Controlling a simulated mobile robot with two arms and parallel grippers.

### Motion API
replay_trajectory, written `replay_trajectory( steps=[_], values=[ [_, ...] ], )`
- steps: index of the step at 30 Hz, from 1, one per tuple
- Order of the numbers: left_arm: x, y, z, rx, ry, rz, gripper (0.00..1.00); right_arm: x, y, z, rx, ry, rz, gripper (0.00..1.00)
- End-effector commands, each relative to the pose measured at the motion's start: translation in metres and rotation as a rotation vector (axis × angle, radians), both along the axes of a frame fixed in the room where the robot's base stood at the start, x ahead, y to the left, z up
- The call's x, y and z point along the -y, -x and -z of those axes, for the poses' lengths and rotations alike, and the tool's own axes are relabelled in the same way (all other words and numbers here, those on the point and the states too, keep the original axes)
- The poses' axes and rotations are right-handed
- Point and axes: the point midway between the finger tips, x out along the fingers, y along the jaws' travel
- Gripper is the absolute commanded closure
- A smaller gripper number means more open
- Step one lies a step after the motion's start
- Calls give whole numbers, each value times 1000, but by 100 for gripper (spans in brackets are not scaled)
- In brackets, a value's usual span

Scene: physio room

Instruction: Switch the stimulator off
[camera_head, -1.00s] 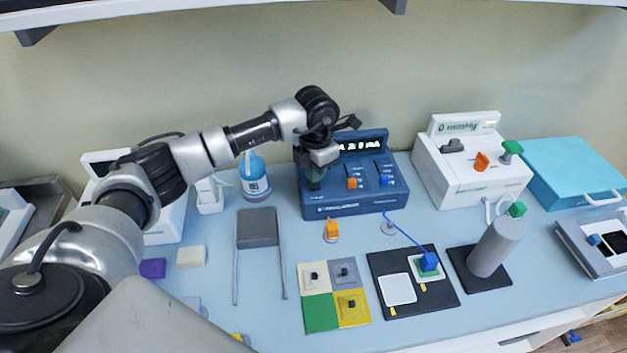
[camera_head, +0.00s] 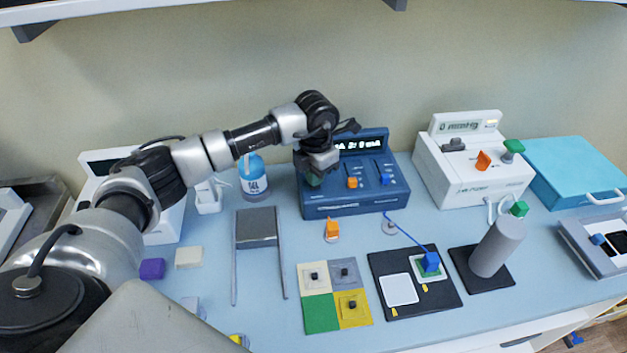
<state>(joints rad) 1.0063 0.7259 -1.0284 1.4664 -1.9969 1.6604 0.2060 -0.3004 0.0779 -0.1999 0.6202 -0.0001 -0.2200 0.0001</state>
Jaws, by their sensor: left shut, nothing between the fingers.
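The stimulator (camera_head: 345,203) is a blue box at the back middle of the bench, with a lit display (camera_head: 362,144) on its raised back. An orange slider knob (camera_head: 352,182) and a blue slider knob (camera_head: 386,179) show on its sloped face. My left gripper (camera_head: 316,178) is shut and empty, pointing down over the left part of the stimulator's face. My right gripper is not in view.
A white pressure unit (camera_head: 470,185) stands right of the stimulator, with a teal case (camera_head: 575,172) beyond. A gel bottle (camera_head: 253,178) stands left. In front are a grey stand (camera_head: 257,227), coloured squares (camera_head: 320,313), a black board (camera_head: 435,293) and a grey cylinder (camera_head: 496,247).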

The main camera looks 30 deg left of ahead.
Motion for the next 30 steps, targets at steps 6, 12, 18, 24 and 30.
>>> replay_trajectory(
  steps=[6,12,18,24,30],
  values=[
    [0,0,4,0,0,0,100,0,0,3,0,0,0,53],
    [0,0,7,0,0,0,100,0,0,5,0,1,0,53],
    [0,0,10,-1,0,0,100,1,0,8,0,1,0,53],
    [0,0,13,-2,-1,0,100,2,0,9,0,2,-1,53],
    [0,1,6,-3,0,0,100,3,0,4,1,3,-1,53]
  ],
)
